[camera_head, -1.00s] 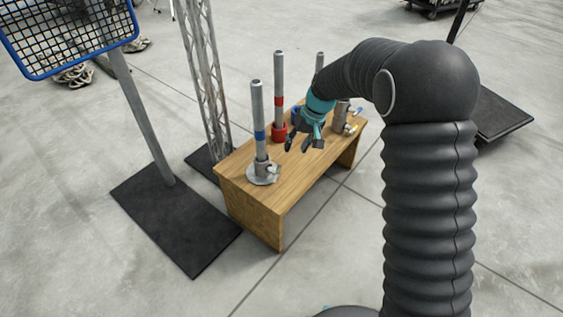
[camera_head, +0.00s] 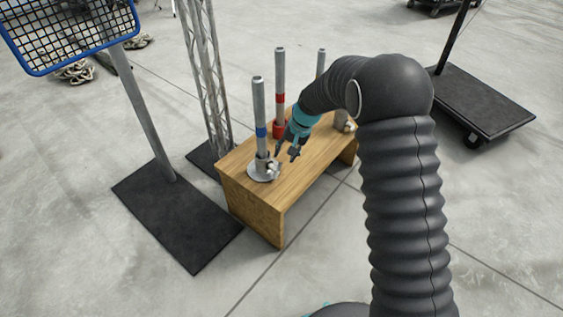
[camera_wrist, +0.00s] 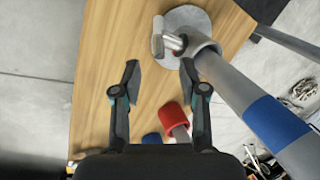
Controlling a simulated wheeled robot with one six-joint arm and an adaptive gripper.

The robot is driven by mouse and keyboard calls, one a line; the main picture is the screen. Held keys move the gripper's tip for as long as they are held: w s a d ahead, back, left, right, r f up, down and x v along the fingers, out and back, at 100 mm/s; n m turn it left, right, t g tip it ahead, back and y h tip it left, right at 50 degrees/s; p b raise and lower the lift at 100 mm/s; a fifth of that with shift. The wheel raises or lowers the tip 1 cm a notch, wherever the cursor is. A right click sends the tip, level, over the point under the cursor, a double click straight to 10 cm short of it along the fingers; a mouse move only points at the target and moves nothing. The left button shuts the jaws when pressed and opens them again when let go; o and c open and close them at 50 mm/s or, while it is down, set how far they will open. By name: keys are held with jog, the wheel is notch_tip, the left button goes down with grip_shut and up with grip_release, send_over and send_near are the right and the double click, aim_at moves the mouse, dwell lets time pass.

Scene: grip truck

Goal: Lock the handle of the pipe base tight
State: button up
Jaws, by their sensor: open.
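The pipe base is a round grey metal flange (camera_head: 258,175) at the near end of the wooden bench. A grey pipe with a blue band (camera_head: 260,108) stands upright in it. The base's small metal handle (camera_wrist: 160,38) sticks out from the collar (camera_wrist: 201,46) at the side in the wrist view. My gripper (camera_head: 287,152) is open and empty, just right of the base in the head view. In the wrist view its two fingers (camera_wrist: 160,72) are spread, with the handle just beyond the tips, roughly between them. I see no contact with the handle.
The wooden bench (camera_head: 290,190) has bare top around the base. A red-collared pipe (camera_head: 280,85) and another pipe (camera_head: 320,62) stand farther along it. A lattice tower (camera_head: 207,80) and a blue-framed basket (camera_head: 70,35) on a post are at left.

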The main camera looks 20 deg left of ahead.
aim_at(281, 163)
jog(key=shift+x, duration=2.5)
grip_shut()
